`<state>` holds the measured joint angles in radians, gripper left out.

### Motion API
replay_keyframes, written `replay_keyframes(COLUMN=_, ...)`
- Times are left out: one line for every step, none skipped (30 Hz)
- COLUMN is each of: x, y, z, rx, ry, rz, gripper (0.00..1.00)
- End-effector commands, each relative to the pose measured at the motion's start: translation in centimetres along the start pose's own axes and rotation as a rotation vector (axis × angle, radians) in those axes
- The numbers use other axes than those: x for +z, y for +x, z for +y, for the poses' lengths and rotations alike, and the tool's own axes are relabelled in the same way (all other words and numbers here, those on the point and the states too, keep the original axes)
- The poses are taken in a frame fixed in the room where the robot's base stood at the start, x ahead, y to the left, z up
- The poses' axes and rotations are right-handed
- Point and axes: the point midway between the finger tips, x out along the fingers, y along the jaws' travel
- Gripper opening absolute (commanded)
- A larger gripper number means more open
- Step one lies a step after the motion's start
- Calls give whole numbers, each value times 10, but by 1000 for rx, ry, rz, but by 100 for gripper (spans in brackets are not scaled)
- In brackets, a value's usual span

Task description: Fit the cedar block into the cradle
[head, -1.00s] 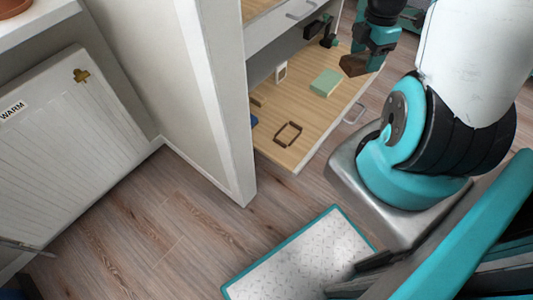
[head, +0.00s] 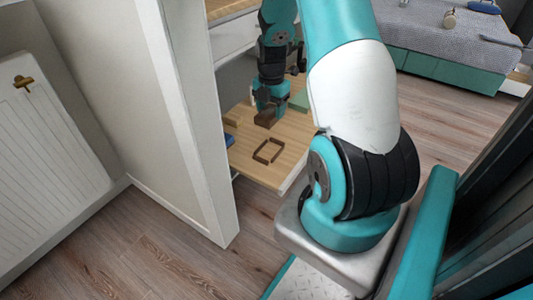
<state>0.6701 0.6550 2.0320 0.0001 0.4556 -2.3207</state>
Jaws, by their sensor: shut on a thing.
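The cedar block (head: 265,119) is a dark brown block in my gripper (head: 267,108), over the pull-out wooden board. The cradle, a dark brown open frame (head: 277,155), lies empty on the board, nearer to the camera than the block. My gripper is shut on the block, apart from the cradle. Whether the block touches the board cannot be told from this angle.
A green block (head: 299,101) stands right of my gripper. A white side panel (head: 190,120) bounds the left. A bed (head: 450,35) stands at the back right.

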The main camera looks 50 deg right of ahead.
Motion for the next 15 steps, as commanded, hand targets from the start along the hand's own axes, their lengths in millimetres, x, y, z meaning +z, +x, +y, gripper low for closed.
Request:
replay_keyframes(x=0, y=24, z=0, rx=-3, ry=0, rz=3, gripper=32)
replay_keyframes(x=0, y=32, z=0, rx=-2, ry=0, rz=2, gripper=32)
replay_keyframes(x=0, y=44, z=-1, rx=-3, ry=1, rz=3, gripper=32)
replay_keyframes(x=0, y=51, z=0, rx=-2, ry=1, rz=2, gripper=32)
replay_keyframes(x=0, y=59, z=0, rx=-2, ry=1, rz=2, gripper=32)
replay_keyframes(x=0, y=68, z=-1, rx=-2, ry=1, rz=2, gripper=32)
replay_keyframes(x=0, y=74, z=0, rx=-1, ry=2, rz=1, gripper=32)
replay_keyframes(x=0, y=79, z=0, rx=-1, ry=2, rz=1, gripper=32)
replay_keyframes(x=0, y=85, z=0, rx=-1, ry=2, rz=1, gripper=32)
replay_keyframes(x=1, y=88, z=0, rx=0, ry=2, rz=0, gripper=32)
replay_keyframes(x=1, y=91, z=0, rx=0, ry=2, rz=0, gripper=32)
replay_keyframes(x=1, y=93, z=0, rx=1, ry=2, rz=-1, gripper=32)
replay_keyframes(x=1, y=94, z=0, rx=1, ry=2, rz=-1, gripper=32)
replay_keyframes(x=1, y=96, z=0, rx=1, ry=3, rz=-1, gripper=32)
replay_keyframes(x=1, y=98, z=0, rx=1, ry=3, rz=-1, gripper=32)
